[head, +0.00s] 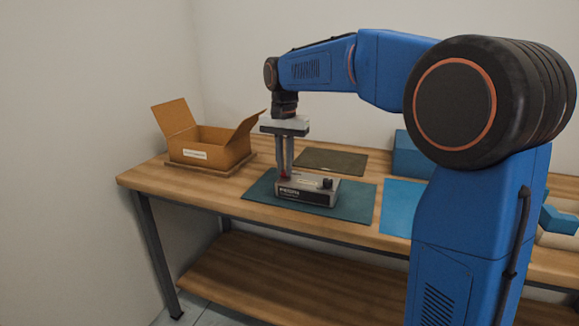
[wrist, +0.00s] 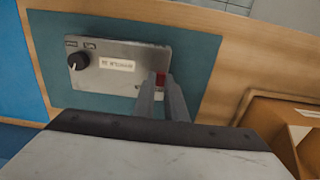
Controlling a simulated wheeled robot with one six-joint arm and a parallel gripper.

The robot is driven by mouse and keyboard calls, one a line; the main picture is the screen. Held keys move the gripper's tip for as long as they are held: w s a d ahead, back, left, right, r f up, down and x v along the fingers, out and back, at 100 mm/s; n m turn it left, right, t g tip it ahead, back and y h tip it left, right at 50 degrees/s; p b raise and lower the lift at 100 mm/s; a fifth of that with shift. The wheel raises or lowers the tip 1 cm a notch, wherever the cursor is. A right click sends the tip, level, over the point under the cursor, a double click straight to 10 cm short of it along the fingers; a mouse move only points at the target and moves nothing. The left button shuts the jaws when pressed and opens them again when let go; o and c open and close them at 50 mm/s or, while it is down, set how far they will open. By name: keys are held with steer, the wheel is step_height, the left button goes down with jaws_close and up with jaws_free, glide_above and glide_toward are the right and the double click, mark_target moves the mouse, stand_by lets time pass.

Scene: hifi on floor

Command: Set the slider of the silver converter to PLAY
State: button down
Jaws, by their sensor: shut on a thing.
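The silver converter (head: 308,190) lies flat on a dark teal mat (head: 357,196) on the workbench. In the wrist view the converter (wrist: 115,82) shows a black knob (wrist: 77,61) at one end, a white label in the middle and a small red part (wrist: 160,79) at the other end, which looks like the slider. My gripper (head: 285,174) points down at the converter's left end. In the wrist view my gripper (wrist: 161,82) has its fingers close together at the red part, shut on it. The fingers partly hide the red part, and its setting cannot be read.
An open cardboard box (head: 208,147) stands on a wooden board at the left of the bench. A dark olive mat (head: 331,161) lies behind the converter, and a light blue mat (head: 402,208) lies to its right. A blue box (head: 411,157) stands behind my arm.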

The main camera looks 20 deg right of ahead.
steer(key=c, duration=1.8)
jaws_free()
steer(key=shift+o, duration=0.2)
step_height(320, 180, up, 17)
steer(key=shift+r, duration=0.2)
steer(key=s+d+f+n+t, duration=0.2)
steer(key=s+d+f+n, duration=0.1)
steer(key=s+f, duration=1.2)
steer(key=s+d+f+n+t, duration=0.2)
steer(key=s+d+f+n, duration=0.2)
steer(key=s+f, duration=1.1)
steer(key=s+d, duration=0.2)
steer(key=s, duration=0.3)
steer(key=shift+d+f+t, duration=0.15)
steer(key=shift+f+t, duration=0.1)
steer(key=shift+t, duration=0.15)
